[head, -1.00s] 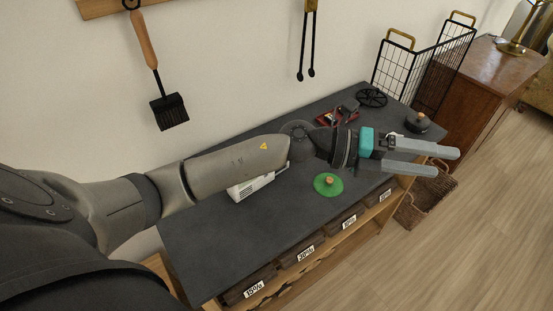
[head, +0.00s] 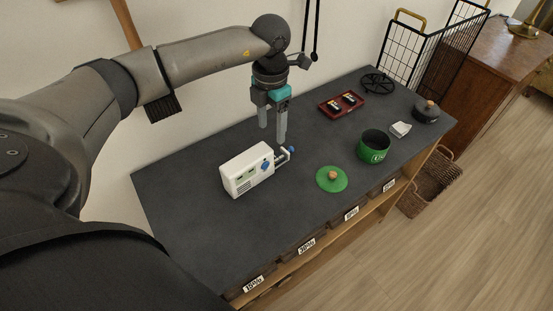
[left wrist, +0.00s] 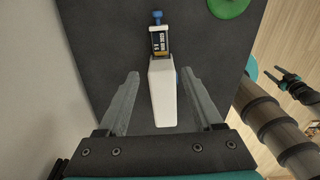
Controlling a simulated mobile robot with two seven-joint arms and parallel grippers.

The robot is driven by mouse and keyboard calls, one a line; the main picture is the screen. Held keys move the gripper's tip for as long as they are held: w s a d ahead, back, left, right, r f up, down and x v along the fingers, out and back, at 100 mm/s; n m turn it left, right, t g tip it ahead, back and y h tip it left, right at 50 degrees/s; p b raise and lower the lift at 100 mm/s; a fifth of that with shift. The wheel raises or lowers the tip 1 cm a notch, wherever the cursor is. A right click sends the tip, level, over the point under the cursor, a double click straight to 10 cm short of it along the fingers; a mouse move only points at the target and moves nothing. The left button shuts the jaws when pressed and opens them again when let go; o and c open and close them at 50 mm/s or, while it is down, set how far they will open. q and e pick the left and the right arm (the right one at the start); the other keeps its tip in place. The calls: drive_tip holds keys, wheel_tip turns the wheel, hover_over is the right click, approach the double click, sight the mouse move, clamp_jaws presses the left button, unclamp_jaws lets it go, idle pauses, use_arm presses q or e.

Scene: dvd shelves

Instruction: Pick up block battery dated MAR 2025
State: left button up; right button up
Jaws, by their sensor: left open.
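A white box-shaped device (head: 243,172) with a blue knob stands on the dark tabletop. In the left wrist view the device (left wrist: 161,95) lies between and beyond my fingers. A small dark block battery (left wrist: 160,42) with a light printed label shows at its far end; its date is too small to read surely. Two dark batteries (head: 342,102) lie in a red tray at the back; their dates are unreadable. My left gripper (head: 272,133) is open, empty, pointing down behind the device. My right gripper (left wrist: 286,78) shows small at the right of the left wrist view.
A green lid (head: 331,180), a green tin (head: 373,148), a white block (head: 400,129) and a black pot (head: 426,112) stand to the right. A black wire rack (head: 425,62) stands at the far right end. The table's front left is clear.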

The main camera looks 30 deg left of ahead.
use_arm(q)
hover_over(277, 160)
drive_tip(key=f, duration=0.3)
drive_tip(key=a+f, duration=0.1)
drive_tip(key=f, duration=0.1)
drive_tip(key=shift+s+f+b, duration=0.15)
drive_tip(key=shift+s+b, duration=0.2)
drive_tip(key=shift+b, duration=0.05)
drive_tip(key=shift+f, duration=0.3)
drive_tip(key=shift+d+f, duration=0.1)
drive_tip(key=shift+f, duration=0.25)
wheel_tip(277, 160, down, 4)
drive_tip(key=shift+f+b, duration=0.25)
drive_tip(key=shift+b, duration=0.5)
drive_tip(key=shift+f, duration=0.1)
clamp_jaws()
use_arm(e)
drive_tip(key=shift+w+d+f, duration=0.85)
drive_tip(key=shift+w+f, duration=0.1)
drive_tip(key=shift+f, duration=0.2)
